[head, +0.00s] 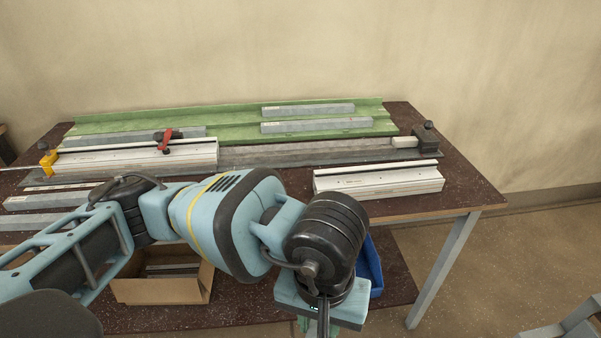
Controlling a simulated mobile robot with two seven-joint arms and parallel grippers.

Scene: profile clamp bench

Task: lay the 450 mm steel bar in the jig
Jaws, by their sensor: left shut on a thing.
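The jig (300,153) lies along the bench, with a grey bed, a black block (425,138) at its right end, a yellow piece (47,160) at its left and a red-handled clamp (166,141). Grey bars lie on the green rack behind: an upper one (308,109), a lower one (316,125) and one at left (135,138). Their labels are too small to read, so I cannot tell which is 450 mm. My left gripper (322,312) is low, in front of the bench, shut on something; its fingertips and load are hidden.
White rails stand at the jig's left (140,158) and right front (378,180). More grey bars (45,201) lie at the bench's front left. A cardboard box (165,288) with bars and a blue bin (370,265) sit below. The bench's front right corner is bare.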

